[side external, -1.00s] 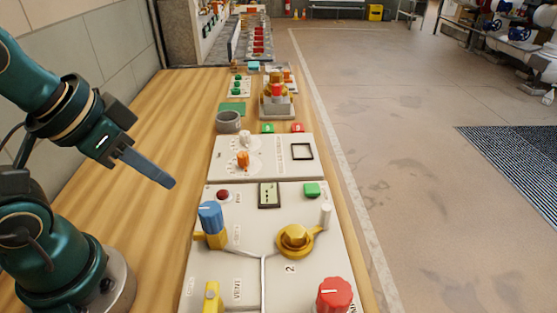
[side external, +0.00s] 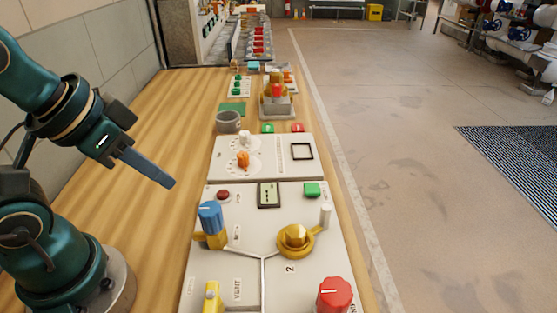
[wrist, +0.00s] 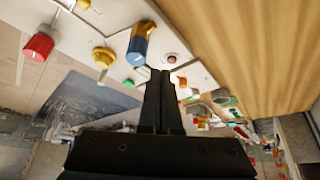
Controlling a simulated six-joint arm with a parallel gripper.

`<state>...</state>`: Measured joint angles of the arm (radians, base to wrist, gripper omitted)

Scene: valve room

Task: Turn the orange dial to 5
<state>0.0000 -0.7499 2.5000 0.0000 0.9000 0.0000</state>
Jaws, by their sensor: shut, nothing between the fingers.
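The orange dial (side external: 243,159) stands on the farther white panel (side external: 272,166), on a printed scale whose numbers are too small to read. A white knob (side external: 244,137) sits just behind it. In the wrist view the orange dial (wrist: 183,82) is small, just right of my fingers. My gripper (side external: 172,184) is shut and empty. It hangs over the wooden table left of the panels, apart from the dial and to its left. In the wrist view its closed fingers (wrist: 159,74) point up the picture.
The nearer panel has a blue knob (side external: 210,217), a yellow valve (side external: 295,238), a red knob (side external: 334,294), a yellow handle (side external: 212,296), a red button (side external: 223,194) and a green button (side external: 312,189). A grey ring (side external: 228,121) stands beyond. The wooden table (side external: 150,130) is clear at left.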

